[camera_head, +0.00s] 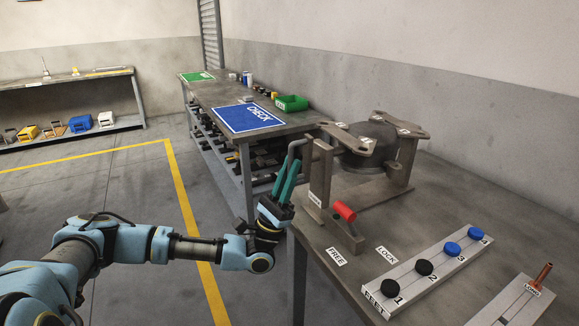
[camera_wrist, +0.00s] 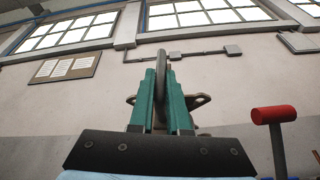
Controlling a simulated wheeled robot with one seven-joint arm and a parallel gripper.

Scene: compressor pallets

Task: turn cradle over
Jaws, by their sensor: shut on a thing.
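The cradle is a grey-brown metal frame (camera_head: 320,172) at the near end of the right bench, with flat bracket arms (camera_head: 403,126) on top. A dark round body (camera_head: 365,150) sits inside it, partly hidden by the frame. A grey bent crank handle (camera_head: 296,148) stands up beside the cradle's left upright. My gripper (camera_head: 288,178) has its teal fingers pointing up, shut on this handle. In the wrist view the handle (camera_wrist: 161,72) rises between the fingertips. A red-gripped lever (camera_head: 344,211) stands in front of the cradle, behind the FREE and LOCK labels.
A numbered strip with black and blue knobs (camera_head: 424,267) lies on the bench in front, and a second plate with a copper pin (camera_head: 540,276) is at right. Behind is a bench with a blue CHECK mat (camera_head: 247,118) and green bin (camera_head: 291,103). Floor at left is free.

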